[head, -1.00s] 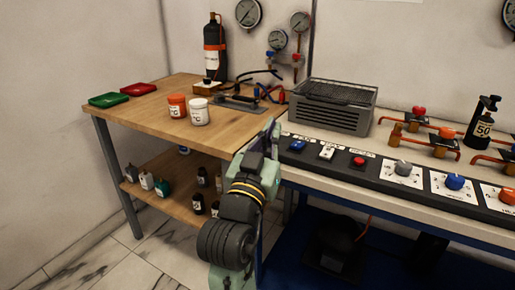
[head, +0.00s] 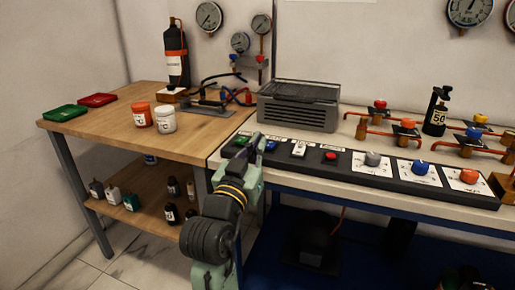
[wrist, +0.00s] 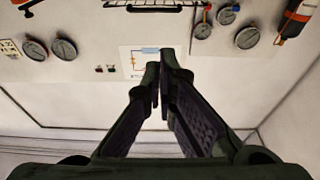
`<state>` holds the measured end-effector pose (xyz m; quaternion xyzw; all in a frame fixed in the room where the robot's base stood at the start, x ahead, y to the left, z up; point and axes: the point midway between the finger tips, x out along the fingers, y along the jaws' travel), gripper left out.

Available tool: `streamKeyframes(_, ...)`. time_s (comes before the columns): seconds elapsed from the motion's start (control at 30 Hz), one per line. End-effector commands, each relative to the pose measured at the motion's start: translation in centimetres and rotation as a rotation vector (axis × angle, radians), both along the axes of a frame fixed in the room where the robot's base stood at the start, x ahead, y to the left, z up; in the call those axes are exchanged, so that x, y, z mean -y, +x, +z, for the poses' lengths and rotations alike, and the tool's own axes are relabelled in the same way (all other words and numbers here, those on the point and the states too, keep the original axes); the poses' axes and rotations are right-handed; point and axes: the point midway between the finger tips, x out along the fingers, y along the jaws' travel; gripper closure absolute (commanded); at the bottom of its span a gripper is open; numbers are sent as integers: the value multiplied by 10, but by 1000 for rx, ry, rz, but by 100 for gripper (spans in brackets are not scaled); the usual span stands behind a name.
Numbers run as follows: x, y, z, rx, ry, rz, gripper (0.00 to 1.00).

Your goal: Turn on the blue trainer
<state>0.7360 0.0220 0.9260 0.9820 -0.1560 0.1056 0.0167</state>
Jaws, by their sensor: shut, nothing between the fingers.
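A long black control panel (head: 350,172) runs along the front of the white bench. From left to right it carries a green switch (head: 242,140), a blue switch (head: 270,145), a white switch (head: 299,150), a red button (head: 330,156), then grey, blue (head: 420,168) and orange knobs. The labels are too small to read, so I cannot tell which control is the trainer's. My gripper (head: 258,143) is shut and empty, in front of the panel's left end between the green and blue switches; contact cannot be told. In the wrist view my gripper (wrist: 162,72) points toward the wall, with no switch visible.
A wooden table (head: 90,119) at left holds red and green trays, an orange jar (head: 140,115) and a white jar (head: 164,119). A grey metal box (head: 298,107) stands behind the panel. Piping with colored valves and a black spray bottle (head: 436,112) are at right.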

Motion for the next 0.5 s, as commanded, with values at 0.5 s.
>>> streamKeyframes(0.5, 20, 64, -13, -4, -1, 2, 100)
